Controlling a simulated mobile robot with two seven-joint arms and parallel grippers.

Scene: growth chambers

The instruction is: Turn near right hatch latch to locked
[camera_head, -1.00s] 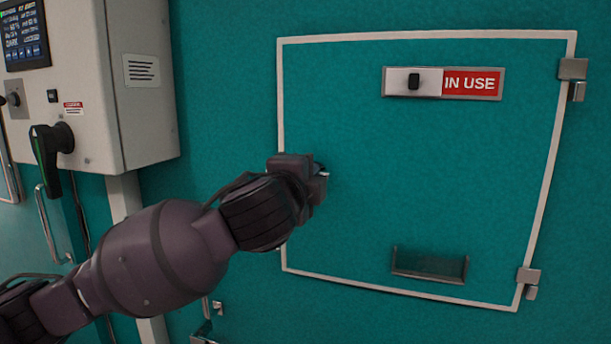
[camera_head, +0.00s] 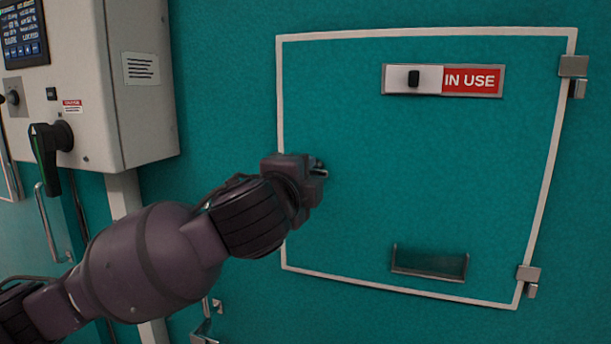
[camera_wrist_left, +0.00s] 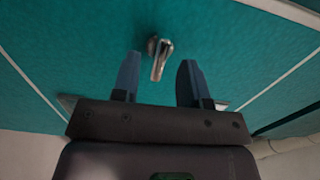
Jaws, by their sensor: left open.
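The hatch (camera_head: 400,190) is a teal panel with a pale border, flush in the teal wall. Its latch (camera_wrist_left: 160,58) is a small silver lever on a round base, seen in the left wrist view. In the head view my gripper mostly hides it; a small metal end shows at the gripper's right side. My left gripper (camera_wrist_left: 161,65) is open, with one dark blue finger on either side of the latch lever. The lever slants slightly in that view. I cannot tell whether a finger touches it. My right gripper is not in view.
An "IN USE" slider sign (camera_head: 443,80) sits at the hatch top and a clear holder (camera_head: 430,263) near its bottom. Hinges (camera_head: 528,275) line the right edge. At left, a grey control box (camera_head: 130,90) with a dark handle (camera_head: 48,155) juts out beside my arm.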

